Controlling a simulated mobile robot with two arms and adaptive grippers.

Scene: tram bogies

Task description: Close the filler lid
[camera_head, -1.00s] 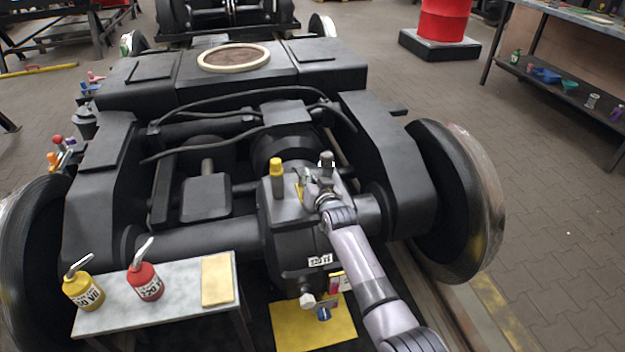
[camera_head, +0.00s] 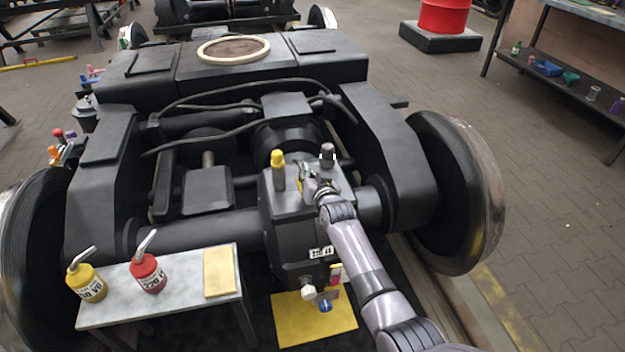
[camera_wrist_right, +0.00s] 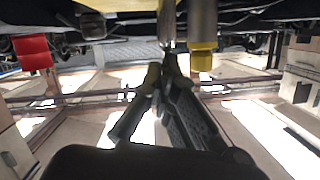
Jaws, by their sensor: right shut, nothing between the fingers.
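The dark gearbox housing (camera_head: 290,235) stands in the middle of the bogie in the head view. On its top are an upright yellow-capped post (camera_head: 278,170) and a dark-capped post (camera_head: 328,156). My right gripper (camera_head: 308,178) is over the housing top between the two posts. A small yellow piece (camera_head: 299,185) shows beside its fingers; I cannot tell whether it is the filler lid or how far that lid is open. In the right wrist view my right gripper (camera_wrist_right: 168,70) is shut and empty, close to a yellow-ended cylinder (camera_wrist_right: 202,50). My left gripper is not in view.
A small table (camera_head: 150,307) at the lower left carries a yellow oil can (camera_head: 88,284), a red oil can (camera_head: 149,274) and a tan pad (camera_head: 219,272). Black hoses (camera_head: 235,108) cross behind the housing. A large wheel (camera_head: 455,190) stands at the right.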

